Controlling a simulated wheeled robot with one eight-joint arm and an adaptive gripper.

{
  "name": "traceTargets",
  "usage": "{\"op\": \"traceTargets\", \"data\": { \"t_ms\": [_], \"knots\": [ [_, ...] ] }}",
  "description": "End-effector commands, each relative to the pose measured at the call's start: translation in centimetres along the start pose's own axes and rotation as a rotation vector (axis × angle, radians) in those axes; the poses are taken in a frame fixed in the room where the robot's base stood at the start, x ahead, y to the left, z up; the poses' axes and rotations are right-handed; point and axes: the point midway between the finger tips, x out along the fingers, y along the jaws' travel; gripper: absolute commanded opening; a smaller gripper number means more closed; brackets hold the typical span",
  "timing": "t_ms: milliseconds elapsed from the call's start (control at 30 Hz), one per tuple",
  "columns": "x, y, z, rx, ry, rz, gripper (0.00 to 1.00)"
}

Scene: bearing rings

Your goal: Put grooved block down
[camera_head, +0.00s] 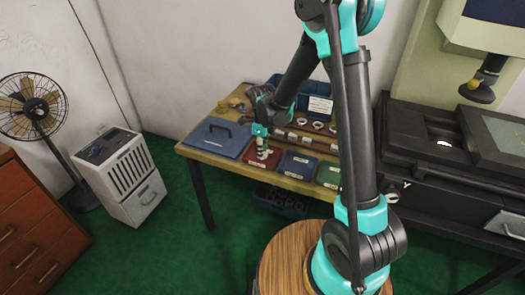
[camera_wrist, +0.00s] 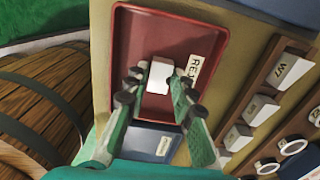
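The grooved block (camera_wrist: 159,76) is a small white piece between my fingertips in the wrist view; no groove can be made out. My gripper (camera_wrist: 159,84) has a finger against each side of it and looks shut on it. The block is over the red tray (camera_wrist: 135,35), which has a white label starting "REJ" (camera_wrist: 192,68). Whether the block touches the tray floor cannot be told. In the head view my gripper (camera_head: 262,150) points down at the red tray (camera_head: 250,159) on the table.
A blue tray or lid with a handle (camera_head: 215,145) lies left of the red tray, a dark blue tray (camera_head: 297,165) and a green tray (camera_head: 328,175) to its right. Behind are brown racks (camera_head: 320,145) with rings. A black machine (camera_head: 420,130) stands at right.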

Motion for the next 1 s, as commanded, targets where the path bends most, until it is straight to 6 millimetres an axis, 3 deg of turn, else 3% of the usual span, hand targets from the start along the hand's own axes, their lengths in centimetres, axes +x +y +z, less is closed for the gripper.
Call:
{"op": "traceTargets", "data": {
  "t_ms": [100,533,1000],
  "knots": [
    [0.0,0.0,0.0,0.0,0.0,0.0,0.41],
    [-1.0,0.0,0.0,0.0,0.0,0.0,0.41],
    [-9.6,0.0,0.0,0.0,0.0,0.0,0.41]
  ]
}}
